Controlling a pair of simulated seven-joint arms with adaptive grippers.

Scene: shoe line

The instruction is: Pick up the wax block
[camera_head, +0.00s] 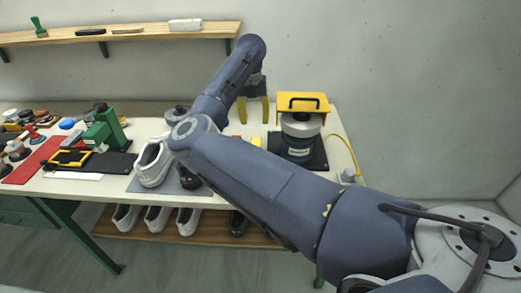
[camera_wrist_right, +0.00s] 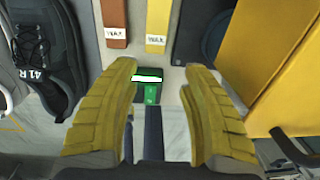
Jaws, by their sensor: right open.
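Two wax blocks labelled WAX show at the top of the right wrist view: a reddish-brown one (camera_wrist_right: 116,20) on the left and a yellow one (camera_wrist_right: 158,20) beside it. Both are cut off by the top edge. My right gripper (camera_wrist_right: 160,70) has its yellow fingers wide apart, with both blocks beyond the fingertips and nothing clasped. In the head view the right gripper (camera_head: 253,112) points down over the table, just left of the yellow-topped machine. The right arm hides part of the table there. My left gripper is not in view.
A black shoe (camera_wrist_right: 42,55) lies left of the gripper, and the yellow-topped machine (camera_head: 304,102) stands close right. A small green item (camera_wrist_right: 148,88) shows between the fingers in the wrist view. White shoes (camera_head: 152,166), a green tool (camera_head: 103,130) and a red mat (camera_head: 34,160) occupy the left.

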